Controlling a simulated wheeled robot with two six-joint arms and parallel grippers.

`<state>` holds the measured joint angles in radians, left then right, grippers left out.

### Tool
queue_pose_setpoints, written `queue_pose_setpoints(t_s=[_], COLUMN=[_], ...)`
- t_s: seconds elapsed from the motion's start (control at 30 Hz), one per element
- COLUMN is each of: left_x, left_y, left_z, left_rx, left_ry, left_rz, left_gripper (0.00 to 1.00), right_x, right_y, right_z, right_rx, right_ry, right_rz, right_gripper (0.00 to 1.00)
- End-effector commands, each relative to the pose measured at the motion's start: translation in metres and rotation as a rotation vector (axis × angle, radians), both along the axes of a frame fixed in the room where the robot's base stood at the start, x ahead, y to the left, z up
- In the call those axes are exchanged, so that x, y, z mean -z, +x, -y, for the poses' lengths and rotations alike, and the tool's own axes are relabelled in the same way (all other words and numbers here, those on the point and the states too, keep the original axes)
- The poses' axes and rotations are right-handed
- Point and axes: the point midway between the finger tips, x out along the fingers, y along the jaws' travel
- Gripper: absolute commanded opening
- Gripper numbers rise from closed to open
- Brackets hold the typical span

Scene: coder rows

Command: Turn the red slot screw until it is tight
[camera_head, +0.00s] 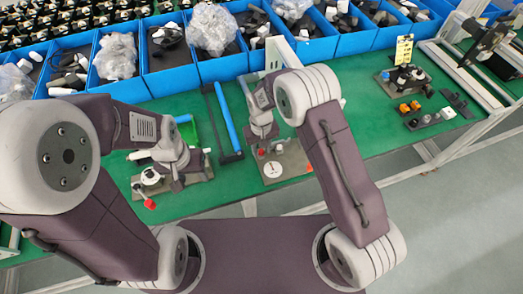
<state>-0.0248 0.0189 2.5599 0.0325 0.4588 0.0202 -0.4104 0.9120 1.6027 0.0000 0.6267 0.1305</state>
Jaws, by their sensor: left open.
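My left gripper (176,182) points down over the left metal fixture plate (196,192); its fingertips are small and partly hidden by the wrist. A round white part (150,176) and a lever with a red end (150,204) sit at the left of that plate. My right gripper (264,142) hangs over a second fixture plate (295,158); its jaws are too small to read. A small red spot (261,152) shows close to its tips, and a white dial (273,169) lies in front. I cannot make out a slot, so I cannot tell which red piece is the screw.
The green bench (360,110) carries blue bins (220,66) of parts along its back. A frame with a blue bar (228,118) lies between the fixtures. Another fixture (404,78) and small orange and grey parts (409,106) stand right.

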Motion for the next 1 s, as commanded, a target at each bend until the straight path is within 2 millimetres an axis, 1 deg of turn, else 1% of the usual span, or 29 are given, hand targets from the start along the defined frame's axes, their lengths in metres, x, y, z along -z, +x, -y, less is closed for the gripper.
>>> queue_pose_setpoints(t_s=[0.2, 0.23, 0.33, 0.37, 0.53, 0.57, 0.63, 0.83, 0.9, 1.0], left_x=[-0.001, -0.001, -0.001, -0.001, -0.002, -0.003, -0.006, -0.011, -0.012, -0.012], left_y=[0.0, 0.0, 0.0, 0.0, 0.0, 0.0, 0.0, 0.0, 0.0, 0.0], left_z=[0.0, 0.0, 0.0, 0.0, 0.0, 0.0, 0.0, 0.0, 0.0, 0.0], left_rx=[0.0, 0.0, 0.0, 0.0, 0.0, 0.0, 0.0, 0.0, 0.0, 0.0], left_ry=[0.0, 0.0, 0.0, 0.0, 0.0, 0.0, 0.0, 0.0, 0.0, 0.0], left_rz=[0.0, 0.0, 0.0, 0.0, 0.0, 0.0, 0.0, 0.0, 0.0, 0.0], left_gripper=[0.49, 0.49, 0.49, 0.49, 0.49, 0.49, 0.49, 0.49, 0.49, 0.49], right_x=[0.0, 0.0, 0.0, 0.0, 0.0, -0.001, -0.001, 0.0, 0.001, 0.001], right_y=[0.0, 0.0, 0.0, 0.0, 0.0, 0.0, 0.0, -0.001, -0.001, 0.0], right_z=[0.0, 0.0, 0.0, 0.0, 0.0, 0.0, 0.0, 0.0, 0.0, 0.0], right_rx=[0.0, 0.0, 0.0, 0.0, 0.026, 0.063, 0.206, 0.673, 0.796, 0.89], right_ry=[0.0, 0.0, 0.0, 0.0, 0.0, 0.0, 0.0, -0.002, -0.001, -0.001], right_rz=[0.0, 0.0, 0.0, 0.0, 0.0, 0.0, -0.001, -0.002, -0.001, -0.001], right_gripper=[0.35, 0.32, 0.04, 0.0, 0.0, 0.0, 0.0, 0.0, 0.0, 0.0])
